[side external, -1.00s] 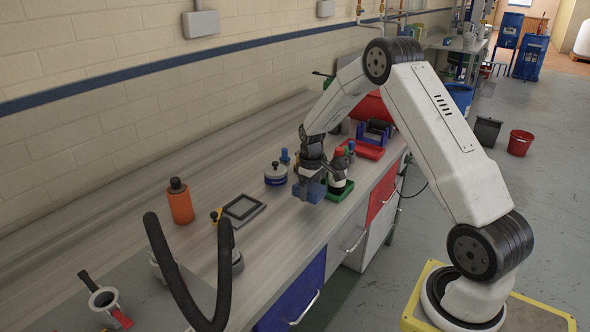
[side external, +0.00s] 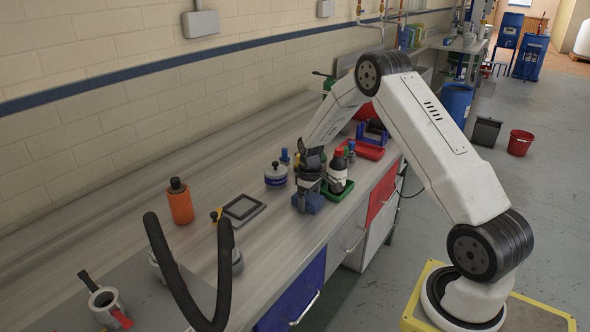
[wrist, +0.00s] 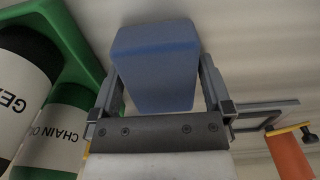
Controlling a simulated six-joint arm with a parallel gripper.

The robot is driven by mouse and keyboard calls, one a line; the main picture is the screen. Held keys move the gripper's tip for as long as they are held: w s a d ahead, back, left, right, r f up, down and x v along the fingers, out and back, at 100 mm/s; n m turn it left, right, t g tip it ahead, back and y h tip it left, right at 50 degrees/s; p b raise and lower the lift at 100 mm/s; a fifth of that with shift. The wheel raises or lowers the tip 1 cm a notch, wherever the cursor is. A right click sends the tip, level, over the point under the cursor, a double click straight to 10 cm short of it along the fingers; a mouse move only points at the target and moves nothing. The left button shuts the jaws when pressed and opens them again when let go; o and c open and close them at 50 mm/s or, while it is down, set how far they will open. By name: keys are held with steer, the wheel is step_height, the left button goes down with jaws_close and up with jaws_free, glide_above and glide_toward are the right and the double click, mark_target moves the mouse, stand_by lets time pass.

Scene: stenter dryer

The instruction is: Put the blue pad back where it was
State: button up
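The blue pad (side external: 311,204) is a small block at the bench, left of the green tray. In the wrist view the blue pad (wrist: 156,66) sits between the two fingers, one along each side. My gripper (side external: 309,190) points down and is shut on it; in the wrist view the gripper (wrist: 160,85) touches both sides of the pad. The pad is at or just above the bench top; I cannot tell whether it touches.
The green tray (side external: 341,195) with dark bottles (side external: 337,176) stands close on the right. Bench top (side external: 270,225) in front of the frame is clear.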

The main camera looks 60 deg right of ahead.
mark_target(307, 199)
steer(key=shift+r, duration=0.2)
step_height(307, 199, up, 12)
stand_by(0.8)
stand_by(0.5)
steer(key=s+a+t, duration=0.1)
steer(key=s+a, duration=0.7)
steer(key=a, duration=0.3)
steer(key=s+a+t, duration=0.1)
steer(key=s+a, duration=0.7)
steer(key=a, duration=0.4)
steer(key=shift+s+t, duration=0.3)
steer(key=shift+s, duration=0.1)
